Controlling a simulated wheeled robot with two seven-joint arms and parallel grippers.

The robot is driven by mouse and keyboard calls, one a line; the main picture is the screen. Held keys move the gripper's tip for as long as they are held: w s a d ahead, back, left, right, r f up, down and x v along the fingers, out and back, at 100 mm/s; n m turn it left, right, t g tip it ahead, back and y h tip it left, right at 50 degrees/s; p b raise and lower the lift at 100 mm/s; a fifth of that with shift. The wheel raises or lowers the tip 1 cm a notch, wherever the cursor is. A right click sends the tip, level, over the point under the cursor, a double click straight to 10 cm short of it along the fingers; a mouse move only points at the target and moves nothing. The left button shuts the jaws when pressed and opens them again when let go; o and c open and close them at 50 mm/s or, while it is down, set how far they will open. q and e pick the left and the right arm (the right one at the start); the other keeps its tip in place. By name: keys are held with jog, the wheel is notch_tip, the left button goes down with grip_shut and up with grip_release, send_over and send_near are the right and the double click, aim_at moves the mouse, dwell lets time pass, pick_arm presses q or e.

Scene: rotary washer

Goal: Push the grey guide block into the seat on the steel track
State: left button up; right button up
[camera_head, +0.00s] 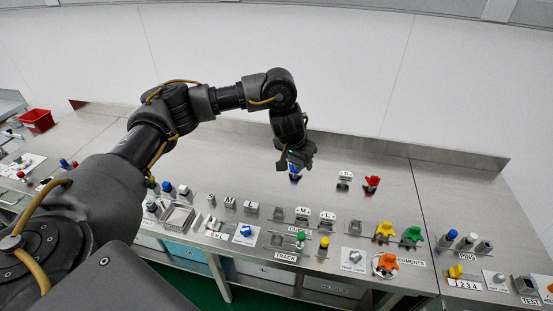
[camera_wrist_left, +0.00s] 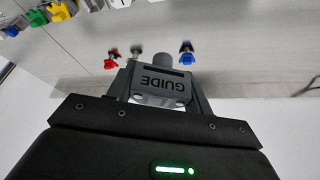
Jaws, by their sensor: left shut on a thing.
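My left gripper (camera_head: 297,158) is above the rear part of the steel counter. In the left wrist view the left gripper (camera_wrist_left: 162,82) is shut on the grey guide block (camera_wrist_left: 158,76), which bears the word GUIDE, upside down in that view. The block is hard to make out in the head view. A small steel piece (camera_head: 278,240) lies by a TRACK label on the front part of the counter, lower in the picture than the gripper and apart from it. Its seat is too small to make out. My right gripper is not in view.
A blue piece (camera_head: 294,177) stands on the counter just under the left gripper. A grey labelled piece (camera_head: 345,178) and a red piece (camera_head: 372,183) stand to its right. Yellow (camera_head: 384,231), green (camera_head: 411,236) and orange (camera_head: 387,264) pieces crowd the front right. The rear counter is mostly clear.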

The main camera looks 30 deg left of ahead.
pick_arm(q)
jog(key=s+d+r+m+h, duration=0.2)
jog(key=s+d+r+m, duration=0.25)
jog(key=d, duration=0.35)
jog(key=s+f+m+g+h, duration=0.1)
jog(key=s+m+g, duration=0.1)
jog(key=s+m, duration=0.5)
pick_arm(e)
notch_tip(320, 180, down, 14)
jog(key=b, duration=1.4)
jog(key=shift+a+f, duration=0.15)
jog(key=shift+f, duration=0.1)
pick_arm(q)
jog(key=s+a+f, duration=0.1)
jog(key=s+f, duration=0.1)
jog(key=f, duration=0.5)
jog(key=s+f+n, duration=0.1)
jog(key=s+f, duration=0.1)
jog(key=f, duration=0.6)
jog(key=shift+s+a+h, duration=0.3)
jog(key=shift+s+a, duration=0.05)
jog(key=shift+a, duration=0.05)
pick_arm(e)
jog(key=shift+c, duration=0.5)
